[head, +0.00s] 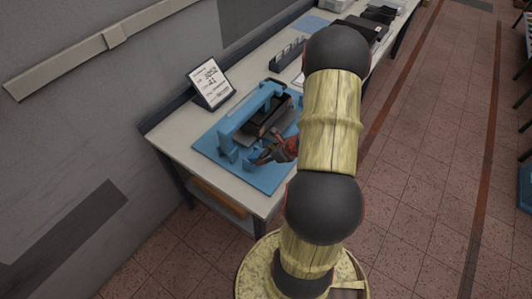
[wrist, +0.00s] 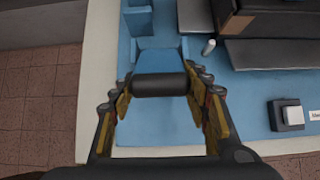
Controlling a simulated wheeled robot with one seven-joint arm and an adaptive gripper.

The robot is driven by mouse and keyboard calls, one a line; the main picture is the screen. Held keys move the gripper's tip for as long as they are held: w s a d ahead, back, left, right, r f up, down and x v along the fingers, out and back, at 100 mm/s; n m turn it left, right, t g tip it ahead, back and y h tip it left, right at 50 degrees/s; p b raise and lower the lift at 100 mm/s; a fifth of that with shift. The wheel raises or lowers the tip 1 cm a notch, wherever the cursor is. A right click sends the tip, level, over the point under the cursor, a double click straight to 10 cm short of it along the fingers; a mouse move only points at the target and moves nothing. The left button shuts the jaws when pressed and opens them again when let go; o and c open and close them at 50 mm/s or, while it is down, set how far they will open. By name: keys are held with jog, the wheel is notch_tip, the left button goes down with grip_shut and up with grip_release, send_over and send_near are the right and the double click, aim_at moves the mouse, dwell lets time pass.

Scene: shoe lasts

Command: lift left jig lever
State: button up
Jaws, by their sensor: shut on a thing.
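The blue jig (head: 228,125) stands on a blue base plate (head: 208,145) on the workbench, with a dark block-like assembly under its bridge. My gripper (head: 265,157) is at the jig's near left part. In the wrist view, the left jig lever is a blue plate (wrist: 160,62) with a black round handle bar (wrist: 160,86). My gripper (wrist: 161,92) has its two fingers at the ends of this bar and is shut on it. The lever's hinge and its exact tilt are hard to make out. My arm hides the right part of the jig in the head view.
A small sign (head: 208,82) stands behind the jig on the workbench (head: 170,138). A dark rack (head: 287,57) and dark boxes (head: 362,32) lie farther along it. A small white button on a dark base (wrist: 290,115) is right of the gripper. The wall is at left.

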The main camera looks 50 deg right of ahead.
jog(key=shift+w+r+g+p, duration=0.5)
jog(key=shift+g+p, duration=0.4)
jog(key=shift+p, duration=0.65)
jog(key=shift+o, duration=0.2)
jog(key=shift+c, duration=0.2)
jog(key=o, duration=1.7)
jog(key=v, duration=1.2)
jog(key=shift+a, duration=0.1)
jog(key=shift+w, duration=0.1)
